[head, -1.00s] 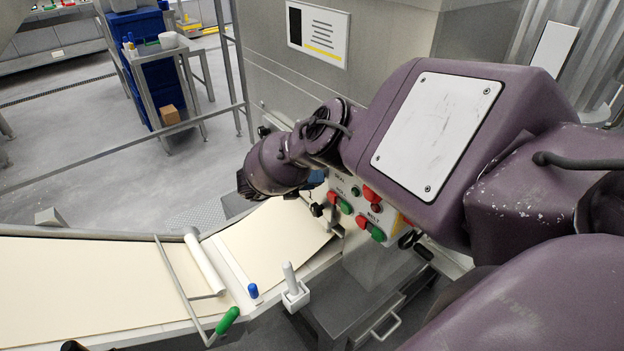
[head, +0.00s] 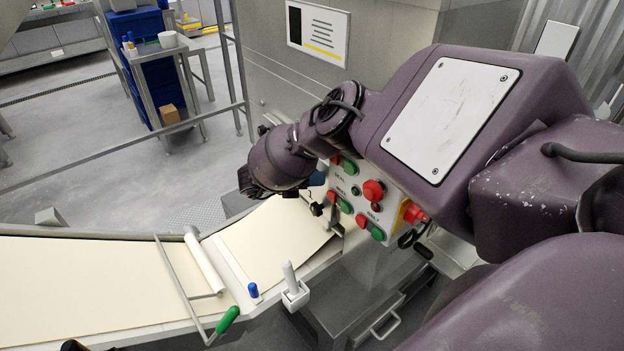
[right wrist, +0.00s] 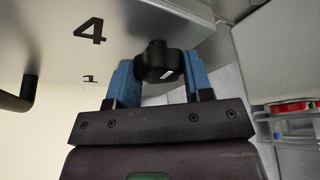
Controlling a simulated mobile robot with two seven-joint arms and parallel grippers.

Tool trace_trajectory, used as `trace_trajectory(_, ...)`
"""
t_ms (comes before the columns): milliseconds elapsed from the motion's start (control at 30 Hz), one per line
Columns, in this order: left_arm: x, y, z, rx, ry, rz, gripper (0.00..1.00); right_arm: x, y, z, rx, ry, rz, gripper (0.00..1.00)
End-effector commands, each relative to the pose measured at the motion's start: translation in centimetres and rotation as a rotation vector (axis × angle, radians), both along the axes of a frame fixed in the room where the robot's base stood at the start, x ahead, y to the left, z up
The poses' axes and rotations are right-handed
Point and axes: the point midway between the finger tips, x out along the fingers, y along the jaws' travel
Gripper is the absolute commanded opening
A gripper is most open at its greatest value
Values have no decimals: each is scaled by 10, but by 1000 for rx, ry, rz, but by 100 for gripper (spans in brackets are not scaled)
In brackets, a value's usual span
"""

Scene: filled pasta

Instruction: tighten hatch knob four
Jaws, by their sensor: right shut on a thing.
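A small white mark shows on the knob's near side. In the head view my right arm's wrist hides the knob; only a bit of blue finger of my right gripper (head: 318,178) shows beside the machine.
A control panel (head: 353,207) with red and green buttons is close to my right wrist. A black handle (right wrist: 15,102) stands left of the knob.

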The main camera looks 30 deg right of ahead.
Motion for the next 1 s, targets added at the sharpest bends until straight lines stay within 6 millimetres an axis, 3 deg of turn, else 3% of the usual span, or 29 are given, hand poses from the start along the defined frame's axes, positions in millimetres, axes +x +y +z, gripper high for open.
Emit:
trace_trajectory(67, 0, 0, 0, 0, 0, 0, 0, 0, 0, 0, -1, 0, 1, 23)
trace_trajectory(100, 0, 0, 0, 0, 0, 0, 0, 0, 0, 0, -1, 0, 1, 53)
trace_trajectory(233, 0, 0, 0, 0, 0, 0, 0, 0, 0, 0, -1, 0, 1, 72)
trace_trajectory(633, 0, 0, -2, 0, -1, 0, 0, 2, 8, 2, 1, 0, 2, 72)
trace_trajectory(1000, 5, -1, -9, 0, -17, -2, 0, 13, 67, 20, 0, -1, 3, 72)
